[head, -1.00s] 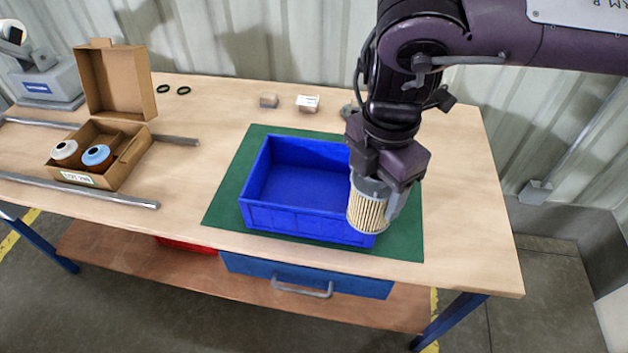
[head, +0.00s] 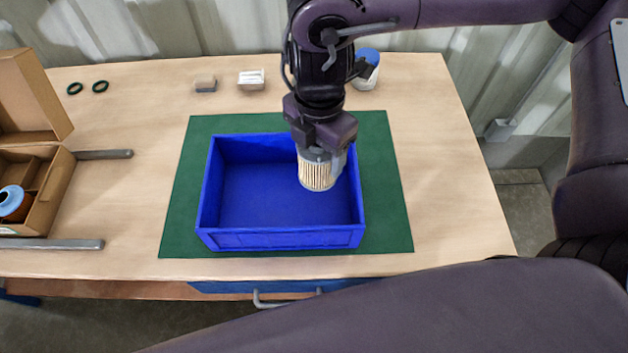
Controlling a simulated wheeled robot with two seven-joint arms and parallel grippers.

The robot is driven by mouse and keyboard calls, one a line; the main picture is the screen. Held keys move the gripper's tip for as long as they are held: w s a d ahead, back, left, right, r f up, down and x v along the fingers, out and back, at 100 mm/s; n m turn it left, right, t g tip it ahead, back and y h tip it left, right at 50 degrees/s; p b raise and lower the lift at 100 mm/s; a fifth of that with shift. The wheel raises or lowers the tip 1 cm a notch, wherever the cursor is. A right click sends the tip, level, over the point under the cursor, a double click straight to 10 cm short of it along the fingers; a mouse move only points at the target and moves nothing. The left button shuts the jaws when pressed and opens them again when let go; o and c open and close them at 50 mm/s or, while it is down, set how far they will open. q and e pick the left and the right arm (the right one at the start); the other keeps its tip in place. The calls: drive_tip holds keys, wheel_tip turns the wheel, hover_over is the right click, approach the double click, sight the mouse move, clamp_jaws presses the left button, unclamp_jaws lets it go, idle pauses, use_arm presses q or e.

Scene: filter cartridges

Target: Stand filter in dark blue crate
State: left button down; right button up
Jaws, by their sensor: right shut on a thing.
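The dark blue crate (head: 281,239) sits open on a green mat (head: 389,205) on the workbench. Its visible floor is empty. My right gripper (head: 321,151) points down over the right part of the crate. It is shut on the filter (head: 317,176), a pale pleated cylinder with a grey top. The filter hangs upright inside the crate's outline, near the right wall. I cannot tell whether its bottom touches the crate floor. My left gripper is not in view.
A cardboard box (head: 49,205) with a blue-topped cartridge (head: 13,202) stands at the left, between metal rails (head: 103,154). Two dark rings, small blocks (head: 251,79) and a blue-capped white container (head: 367,68) lie along the back. The bench right of the mat is clear.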

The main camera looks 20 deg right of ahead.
sight(318, 173)
wheel_tip(318, 173, down, 7)
drive_tip(key=shift+w+f+b, duration=0.1)
drive_tip(key=shift+b, duration=0.2)
wheel_tip(318, 173, down, 3)
drive_tip(key=shift+r, duration=0.2)
drive_tip(key=shift+f, duration=0.35)
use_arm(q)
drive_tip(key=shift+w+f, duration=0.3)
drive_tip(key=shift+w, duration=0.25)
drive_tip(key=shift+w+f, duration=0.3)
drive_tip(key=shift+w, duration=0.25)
use_arm(e)
drive_tip(key=shift+f, duration=0.1)
use_arm(q)
drive_tip(key=shift+b, duration=0.3)
use_arm(e)
drive_tip(key=shift+f, duration=0.2)
drive_tip(key=o, duration=1)
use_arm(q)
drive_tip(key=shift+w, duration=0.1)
